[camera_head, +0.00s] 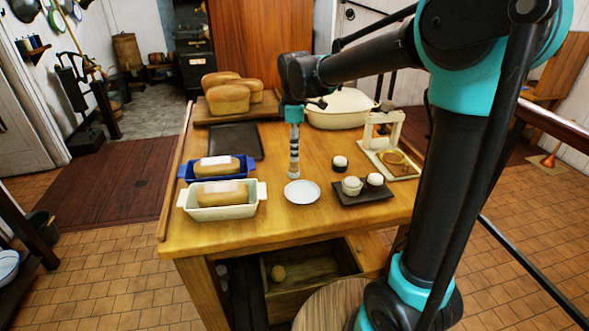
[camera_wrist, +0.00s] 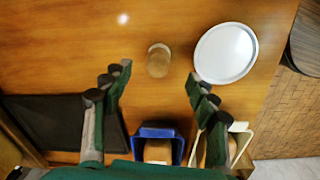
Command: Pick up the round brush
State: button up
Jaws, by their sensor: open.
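A small upright round object with a pale brown top, which looks like the round brush (camera_wrist: 158,60), stands on the wooden table in the wrist view. It is left of the white plate (camera_wrist: 226,52). My gripper (camera_wrist: 158,78) is open, with its two fingers well apart on the left and right and nothing between them. The round object lies a little above the fingertips in that picture. In the head view my gripper (camera_head: 294,165) points straight down over the table, behind the plate (camera_head: 302,191). There it overlaps the brush's place, and I cannot clearly separate the two.
Blue (camera_head: 187,171) and white (camera_head: 253,206) loaf pans with bread stand left. A dark tray (camera_head: 235,141) and loaves on a board (camera_head: 205,115) lie behind.

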aim_at(294, 165)
jog(key=shift+w+a+f, duration=0.1)
jog(key=shift+f, duration=1.8)
jog(key=shift+w+f, duration=0.1)
jog(key=shift+f, duration=1.8)
jog(key=shift+c, duration=0.5)
jog(key=c, duration=1.2)
jog(key=shift+r, duration=0.1)
notch_tip(294, 165, up, 20)
